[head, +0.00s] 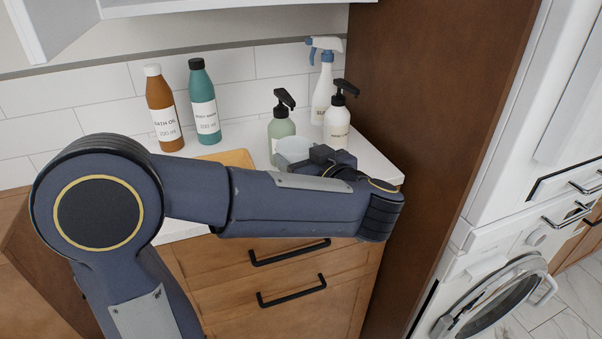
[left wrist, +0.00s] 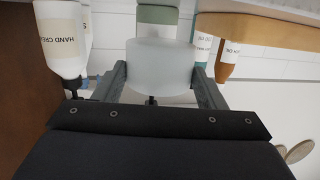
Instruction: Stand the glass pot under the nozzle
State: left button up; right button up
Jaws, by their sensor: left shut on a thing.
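The glass pot (head: 292,150) is pale and frosted. My left gripper (head: 314,157) is shut on it, and in the left wrist view a finger of this gripper (left wrist: 160,84) lies on each side of the pot (left wrist: 158,65). The pot is in front of the green pump bottle (head: 281,132), whose black nozzle (head: 285,97) is above and behind it in the head view. The arm hides the pot's base, so I cannot tell whether it touches the counter. A white pump bottle (head: 337,122) stands to the right. My right gripper is out of view.
A white spray bottle (head: 323,90) stands behind the pump bottles. Brown (head: 163,112) and teal (head: 204,105) bottles stand back left. A wooden board (head: 236,157) lies left of the pot. A tall brown panel (head: 440,110) closes the counter's right side.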

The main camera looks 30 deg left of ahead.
pick_arm(q)
notch_tip(320, 180, down, 3)
jog(key=shift+f+b, duration=0.1)
jog(key=shift+b, duration=0.3)
jog(key=shift+f, duration=0.15)
jog(key=o, duration=1.5)
jog(key=shift+c, duration=0.2)
